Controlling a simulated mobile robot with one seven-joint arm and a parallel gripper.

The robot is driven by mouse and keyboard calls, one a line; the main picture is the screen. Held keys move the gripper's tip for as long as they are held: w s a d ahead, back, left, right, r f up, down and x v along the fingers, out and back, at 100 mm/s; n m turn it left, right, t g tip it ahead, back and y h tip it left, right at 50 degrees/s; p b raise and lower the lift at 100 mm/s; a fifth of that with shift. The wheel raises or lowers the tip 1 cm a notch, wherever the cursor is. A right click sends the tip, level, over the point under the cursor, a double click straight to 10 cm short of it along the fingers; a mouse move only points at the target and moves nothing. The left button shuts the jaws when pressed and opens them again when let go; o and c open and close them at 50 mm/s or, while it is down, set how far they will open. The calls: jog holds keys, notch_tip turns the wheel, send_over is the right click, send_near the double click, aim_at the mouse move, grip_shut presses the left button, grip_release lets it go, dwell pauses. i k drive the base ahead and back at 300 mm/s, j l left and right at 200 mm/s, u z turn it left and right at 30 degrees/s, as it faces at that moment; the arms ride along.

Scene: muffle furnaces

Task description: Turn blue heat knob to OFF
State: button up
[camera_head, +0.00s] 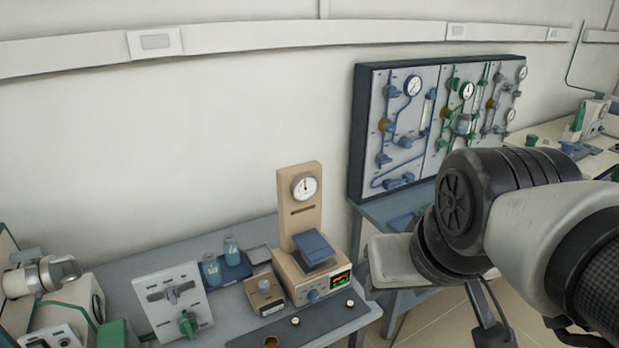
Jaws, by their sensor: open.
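A beige bench device (318,274) stands at the right end of the grey table. The knob's pointer and any label are too small to read. My arm comes in from the right. The pale hand of my gripper (397,262) hangs right of the device and apart from the knob, with nothing seen in it. Its fingertips are hard to make out.
A dial column (303,205) rises behind the device. A piping board (432,160) stands behind my arm. A dark mat (310,324) lies in front.

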aim_at(313, 296)
jog(key=l+u, duration=0.15)
jog(key=u, duration=0.2)
jog(key=l+u, duration=0.25)
jog(key=l, duration=0.15)
jog(key=l+u, duration=0.25)
jog(key=l, duration=0.2)
